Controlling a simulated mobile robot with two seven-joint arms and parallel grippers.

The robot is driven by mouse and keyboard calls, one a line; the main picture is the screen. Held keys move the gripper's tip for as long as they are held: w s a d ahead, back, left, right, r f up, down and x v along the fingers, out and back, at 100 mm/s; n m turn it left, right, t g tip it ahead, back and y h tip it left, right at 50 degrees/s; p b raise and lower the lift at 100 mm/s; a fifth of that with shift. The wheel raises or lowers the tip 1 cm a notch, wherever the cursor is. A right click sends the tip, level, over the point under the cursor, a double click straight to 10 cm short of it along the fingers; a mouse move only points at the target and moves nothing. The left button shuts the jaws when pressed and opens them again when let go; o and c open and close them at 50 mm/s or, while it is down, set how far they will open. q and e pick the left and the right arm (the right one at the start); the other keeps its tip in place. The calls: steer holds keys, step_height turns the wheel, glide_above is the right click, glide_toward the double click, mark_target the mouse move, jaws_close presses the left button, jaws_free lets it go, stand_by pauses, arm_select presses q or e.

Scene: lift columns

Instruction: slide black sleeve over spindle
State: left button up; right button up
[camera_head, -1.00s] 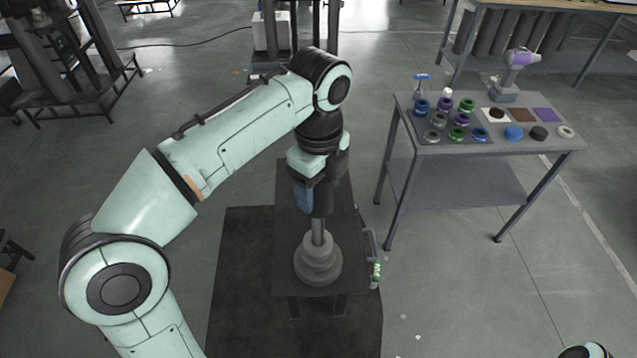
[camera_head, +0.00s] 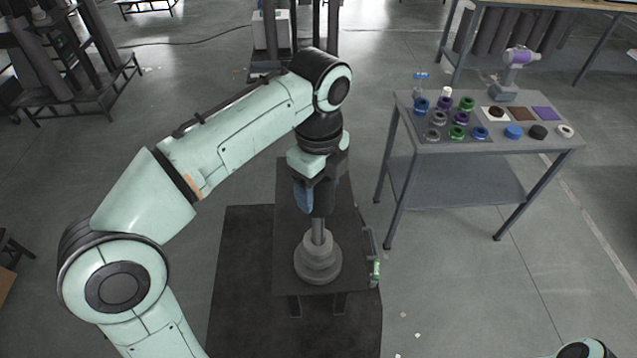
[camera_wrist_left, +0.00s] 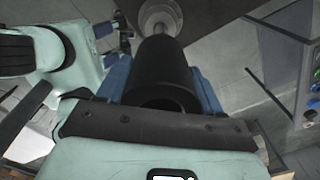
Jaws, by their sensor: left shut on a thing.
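My left gripper (camera_head: 320,194) hangs pointing down over the grey stepped base (camera_head: 318,268) and is shut on the black sleeve (camera_head: 323,203). In the left wrist view the sleeve (camera_wrist_left: 163,75) is a dark open tube between the blue fingers (camera_wrist_left: 207,90). The sleeve stands about upright. The grey spindle (camera_head: 318,232) rises from the base, and its upper part is hidden behind or inside the sleeve; I cannot tell which. The sleeve's lower edge is above the base, with bare spindle between. My right gripper is out of view.
The base stands on a dark narrow table (camera_head: 290,240) over a black mat (camera_head: 235,285). A grey table (camera_head: 440,142) at right holds several coloured rings and a purple-grey drill (camera_head: 514,72). A small green-and-white item (camera_head: 376,271) is at the dark table's right edge.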

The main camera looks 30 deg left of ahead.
mark_target(319, 225)
arm_select(q)
steer(key=shift+r, duration=0.1)
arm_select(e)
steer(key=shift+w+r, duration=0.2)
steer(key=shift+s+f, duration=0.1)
arm_select(q)
steer(key=shift+f+b, duration=0.65)
steer(key=shift+f, duration=0.8)
steer(key=shift+f+b, duration=1.1)
steer(key=shift+f, duration=1.05)
steer(key=shift+f+b, duration=1.45)
steer(key=shift+f, duration=1.25)
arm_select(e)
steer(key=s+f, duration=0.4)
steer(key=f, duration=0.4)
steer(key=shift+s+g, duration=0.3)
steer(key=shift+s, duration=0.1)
